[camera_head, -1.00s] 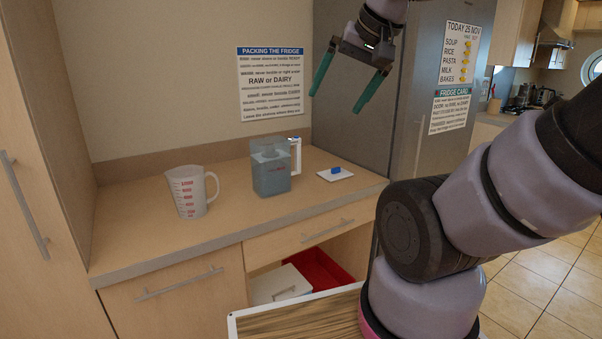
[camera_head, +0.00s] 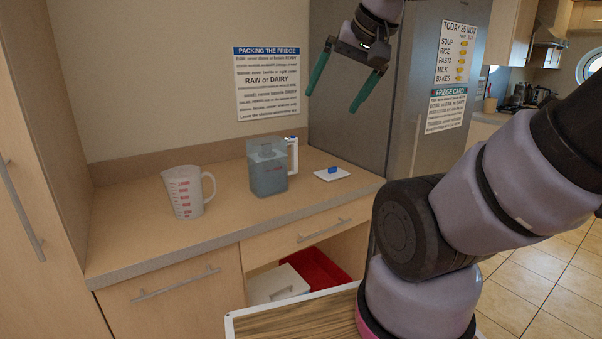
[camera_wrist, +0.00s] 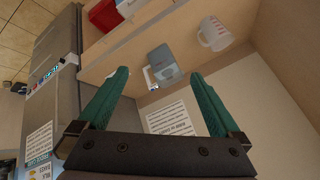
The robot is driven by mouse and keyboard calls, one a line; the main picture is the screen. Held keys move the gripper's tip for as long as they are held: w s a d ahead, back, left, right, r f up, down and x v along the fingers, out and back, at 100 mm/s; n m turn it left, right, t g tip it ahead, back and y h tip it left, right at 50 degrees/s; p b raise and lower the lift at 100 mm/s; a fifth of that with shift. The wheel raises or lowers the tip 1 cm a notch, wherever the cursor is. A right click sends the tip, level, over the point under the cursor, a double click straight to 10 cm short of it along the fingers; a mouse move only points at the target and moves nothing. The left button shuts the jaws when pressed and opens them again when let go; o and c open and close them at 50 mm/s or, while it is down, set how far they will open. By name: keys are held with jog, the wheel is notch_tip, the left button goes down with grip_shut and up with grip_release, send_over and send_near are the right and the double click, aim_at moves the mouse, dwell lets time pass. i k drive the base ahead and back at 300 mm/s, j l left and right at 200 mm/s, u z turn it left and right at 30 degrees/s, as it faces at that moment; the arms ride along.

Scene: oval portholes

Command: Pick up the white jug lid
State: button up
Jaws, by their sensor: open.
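The white jug lid (camera_head: 332,175) is a flat white square with a blue knob (camera_head: 332,170) on top. It lies on the wooden counter, right of the clear square jug (camera_head: 268,170) and apart from it. My gripper (camera_head: 333,102) has two green fingers, spread open and empty. It hangs high above the counter, over the lid's side, well clear of it. In the wrist view my gripper (camera_wrist: 160,90) is open with nothing between the fingers, and the jug (camera_wrist: 164,65) shows beyond them. I cannot make out the lid clearly in that view.
A measuring jug (camera_head: 186,192) stands left on the counter (camera_head: 130,235). A grey fridge (camera_head: 350,120) rises just behind and right of the lid. Below, an open shelf holds a red bin (camera_head: 322,270) and a white container (camera_head: 280,284). The counter around the lid is clear.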

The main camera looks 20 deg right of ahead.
aim_at(333, 173)
jog(key=i+l+u, duration=0.1)
jog(key=i+l, duration=0.15)
jog(key=i+l+u, duration=0.15)
jog(key=l, duration=0.35)
jog(key=i+l+u, duration=0.1)
jog(key=i+l, duration=0.15)
jog(key=i+l+u, duration=0.1)
jog(key=l, duration=0.45)
jog(key=i, duration=0.05)
